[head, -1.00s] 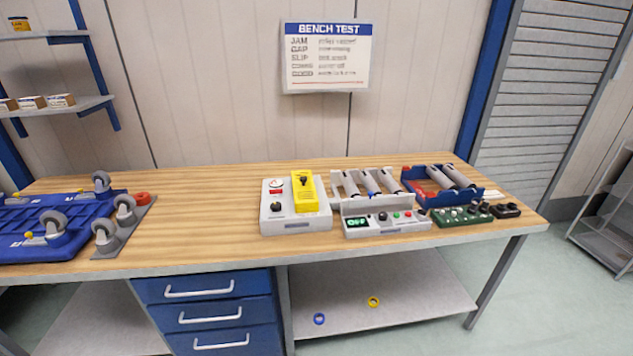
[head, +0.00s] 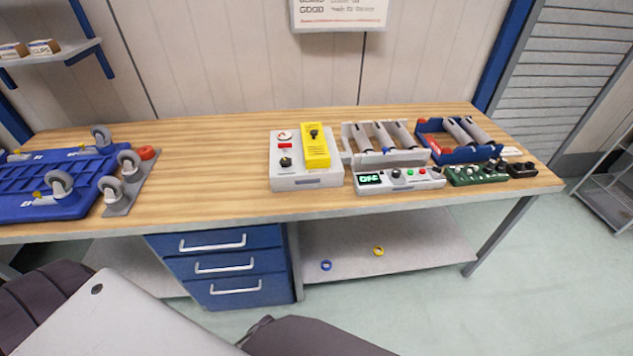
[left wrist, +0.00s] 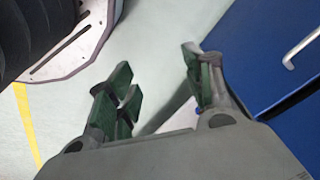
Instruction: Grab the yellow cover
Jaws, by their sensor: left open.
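The yellow cover (head: 316,150) sits on the right part of a light grey control box (head: 306,183) on the wooden bench, with a small black knob near its top. A red button, a dial and a black knob are beside it on the box. My left gripper (left wrist: 158,92) shows only in the left wrist view, open and empty, above the floor in front of the blue drawers (left wrist: 265,50). It is away from the cover, which that view does not show. My right gripper is in neither view.
Right of the box stand a grey control panel (head: 400,178) with rollers behind it, a blue tray (head: 462,154) of rollers and a green board (head: 474,174). A blue caster frame (head: 45,190) lies on the left. Bare bench (head: 215,160) separates it from the box.

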